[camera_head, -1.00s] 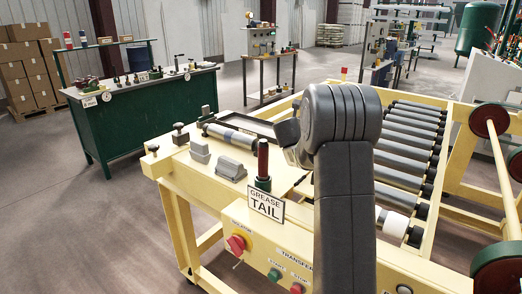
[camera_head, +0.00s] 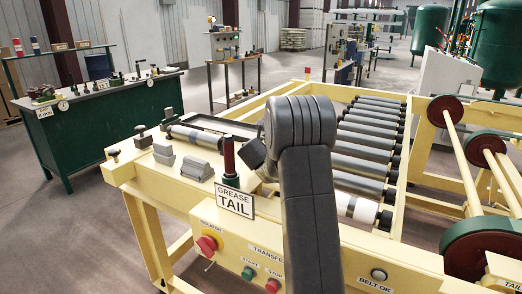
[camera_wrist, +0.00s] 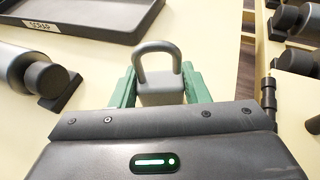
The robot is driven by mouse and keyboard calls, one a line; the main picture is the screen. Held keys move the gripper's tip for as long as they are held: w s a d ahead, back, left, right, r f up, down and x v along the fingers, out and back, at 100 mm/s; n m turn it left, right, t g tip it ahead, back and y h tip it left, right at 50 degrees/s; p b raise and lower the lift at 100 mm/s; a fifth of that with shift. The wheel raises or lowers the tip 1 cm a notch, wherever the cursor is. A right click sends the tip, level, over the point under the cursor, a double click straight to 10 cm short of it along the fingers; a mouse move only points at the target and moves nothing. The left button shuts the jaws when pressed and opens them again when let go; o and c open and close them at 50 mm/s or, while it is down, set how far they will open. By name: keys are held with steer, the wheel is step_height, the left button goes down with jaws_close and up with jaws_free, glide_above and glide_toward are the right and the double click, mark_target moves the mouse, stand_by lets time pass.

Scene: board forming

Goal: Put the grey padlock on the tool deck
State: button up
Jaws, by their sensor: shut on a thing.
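In the wrist view the grey padlock (camera_wrist: 160,96) stands between the two green fingers of my gripper (camera_wrist: 160,86), its shackle pointing up in the picture. The fingers are shut on its body from both sides. The cream deck of the bench (camera_head: 127,172) lies beyond and below it; I take this as the tool deck, though no label confirms it. In the head view my arm hides the padlock and fingers. I cannot tell the padlock's height above the surface.
A dark tray marked SCRAP (camera_wrist: 95,36) and a grey cylinder (camera_wrist: 22,70) lie on the cream surface. In the head view, grey blocks (camera_head: 196,170), a red-handled item (camera_head: 229,158) and the GREASE TAIL sign (camera_head: 234,200) crowd the near part. Rollers (camera_head: 368,148) stand right.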

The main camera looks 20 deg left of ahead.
steer(key=o, duration=1)
steer(key=shift+r+p, duration=0.2)
steer(key=shift+p, duration=0.15)
steer(key=b+v, duration=0.1)
steer(key=v, duration=0.6)
steer(key=shift+s, duration=0.25)
steer(key=shift+w, duration=0.1)
